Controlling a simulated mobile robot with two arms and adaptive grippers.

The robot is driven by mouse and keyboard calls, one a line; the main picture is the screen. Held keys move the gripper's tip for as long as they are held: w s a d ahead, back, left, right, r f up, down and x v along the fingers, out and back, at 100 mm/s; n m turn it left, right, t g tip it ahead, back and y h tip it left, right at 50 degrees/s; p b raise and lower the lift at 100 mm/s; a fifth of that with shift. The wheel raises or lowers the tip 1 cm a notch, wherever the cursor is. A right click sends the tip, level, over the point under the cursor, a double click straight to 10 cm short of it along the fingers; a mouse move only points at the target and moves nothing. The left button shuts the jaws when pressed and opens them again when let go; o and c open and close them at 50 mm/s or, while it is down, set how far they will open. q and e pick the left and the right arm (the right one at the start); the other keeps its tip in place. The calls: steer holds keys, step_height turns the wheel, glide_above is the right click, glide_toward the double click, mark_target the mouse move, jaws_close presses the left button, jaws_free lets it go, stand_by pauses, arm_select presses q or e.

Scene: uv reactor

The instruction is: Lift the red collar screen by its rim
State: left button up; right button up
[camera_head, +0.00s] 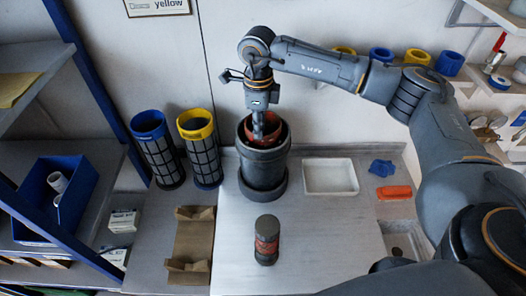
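The red collar screen (274,142) sits inside a dark grey cylindrical vessel (263,175) on the bench. Only its red upper rim shows, and its body is hidden by the vessel wall. My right gripper (263,130) points down into the vessel from above, with its fingers at the red collar. The fingers look close together. I cannot tell whether they grip the rim, as the view is small and the gripper partly covers the collar. My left gripper is not in view.
Blue-collared (158,150) and yellow-collared (200,150) screens stand left of the vessel. A white tray (331,191) is close on its right. A dark red-banded cylinder (267,240) stands in front. A brown cardboard holder (190,238) lies front left. The front-right bench is mostly clear.

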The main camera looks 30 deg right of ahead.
steer(key=shift+s+d+f+p, duration=0.1)
steer(key=shift+f+p, duration=0.6)
steer(key=shift+f, duration=1.2)
jaws_close()
steer(key=shift+r, duration=0.1)
